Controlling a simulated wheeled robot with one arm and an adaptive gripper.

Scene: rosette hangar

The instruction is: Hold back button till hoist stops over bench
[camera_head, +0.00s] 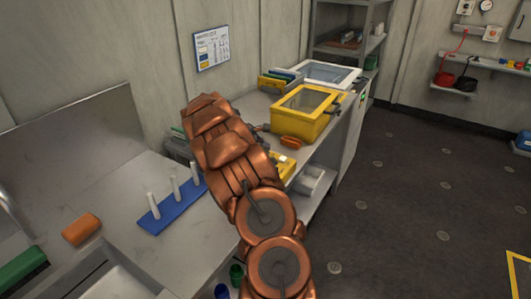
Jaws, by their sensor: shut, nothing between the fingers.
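My copper arm rises from the bottom centre across the bench and hides part of it. The grey bench (232,104) runs along the wall toward the back. No hoist shows in this view.
A yellow box with a clear lid (305,111) and a white-framed tray (326,74) stand on the bench. A blue rack with white pegs (172,208) and an orange block (81,229) are at left. Dark floor (420,190) is free at right.

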